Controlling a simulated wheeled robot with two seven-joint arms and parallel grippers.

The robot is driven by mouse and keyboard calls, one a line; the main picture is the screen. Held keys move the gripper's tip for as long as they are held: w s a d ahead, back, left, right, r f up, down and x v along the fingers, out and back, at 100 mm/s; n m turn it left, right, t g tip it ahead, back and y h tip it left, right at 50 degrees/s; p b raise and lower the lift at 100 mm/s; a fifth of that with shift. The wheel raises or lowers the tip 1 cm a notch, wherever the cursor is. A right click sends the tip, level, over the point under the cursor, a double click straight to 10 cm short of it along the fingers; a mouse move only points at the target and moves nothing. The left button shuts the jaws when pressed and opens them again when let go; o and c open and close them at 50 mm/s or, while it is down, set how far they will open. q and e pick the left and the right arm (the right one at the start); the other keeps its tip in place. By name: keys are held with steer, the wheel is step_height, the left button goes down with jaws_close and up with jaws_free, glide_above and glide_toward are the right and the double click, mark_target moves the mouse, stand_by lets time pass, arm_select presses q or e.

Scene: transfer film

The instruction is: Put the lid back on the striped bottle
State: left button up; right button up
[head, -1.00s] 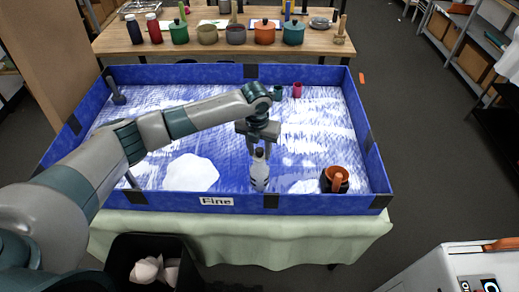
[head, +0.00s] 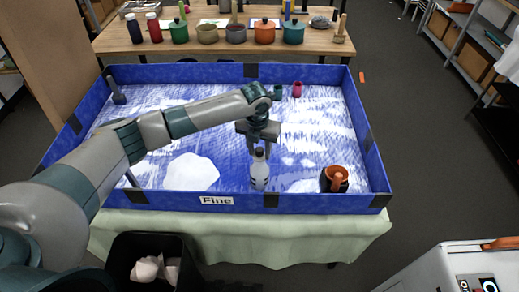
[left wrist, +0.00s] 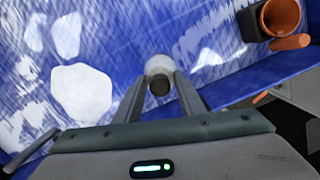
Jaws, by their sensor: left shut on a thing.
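The striped bottle (head: 259,175) is white with dark markings and stands upright in the blue-walled tray, near its front wall. Its pale body also shows in the left wrist view (left wrist: 158,65). A dark lid (head: 259,153) is at the bottle's mouth, and in the left wrist view the dark lid (left wrist: 159,86) lies between my fingers, in line with the bottle. My left gripper (head: 261,149) points down over the bottle and is shut on the lid. Whether the lid is fully seated cannot be told. My right gripper is out of view.
A pink cup (head: 297,89) stands at the back. The tray's blue front wall (head: 320,203) is close to the bottle.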

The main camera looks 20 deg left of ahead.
arm_select(q)
steer(key=o, duration=1.6)
steer(key=shift+c, duration=0.2)
steer(key=shift+r, duration=0.1)
steer(key=shift+r+p, duration=2.05)
steer(key=shift+r, duration=0.2)
steer(key=shift+r+p, duration=0.5)
steer(key=shift+r, duration=0.7)
